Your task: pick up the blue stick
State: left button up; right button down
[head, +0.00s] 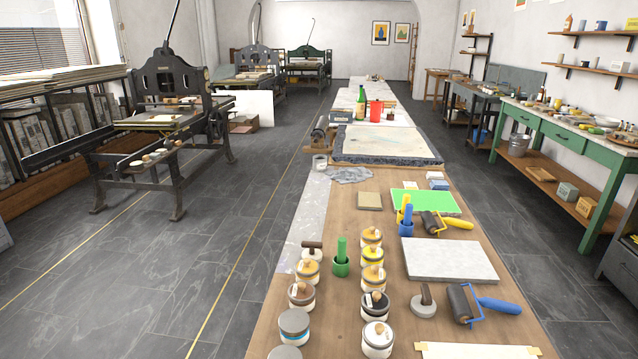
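A blue stick (408,214) stands upright in a small blue cup (406,230) on the long wooden table. A yellow stick (403,203) shows close behind it, partly hidden by the blue one. The lower end of the blue stick is hidden inside the cup. A green stick (342,247) stands in a green cup (341,268) nearer and to the left. Neither of my grippers is in view.
Rollers with yellow (457,222) and blue (498,306) handles lie right of the cups. Several lidded jars (372,278) stand in front. A green sheet (440,204) lies behind, and a pale slab (450,260) lies front right. Bare wood (345,215) shows left of the blue cup.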

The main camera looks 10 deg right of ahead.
aim_at(409, 209)
jog(key=z, duration=1.6)
jog(key=i+l+z, duration=0.3)
jog(key=l, duration=0.4)
jog(key=i+l+z, duration=0.35)
jog(key=l, duration=0.3)
jog(key=i+l+z, duration=0.3)
jog(key=i+l, duration=0.2)
jog(key=i+l+u, duration=0.1)
jog(key=i+u, duration=0.25)
jog(key=i+l+u, duration=0.2)
jog(key=i+u, duration=0.15)
jog(key=i, duration=0.15)
jog(key=i+l+u, duration=0.35)
jog(key=i+j+u, duration=0.2)
jog(key=i+u, duration=0.6)
jog(key=i, duration=0.15)
jog(key=i+l+u, duration=0.1)
jog(key=i+u, duration=0.3)
jog(key=i, duration=0.1)
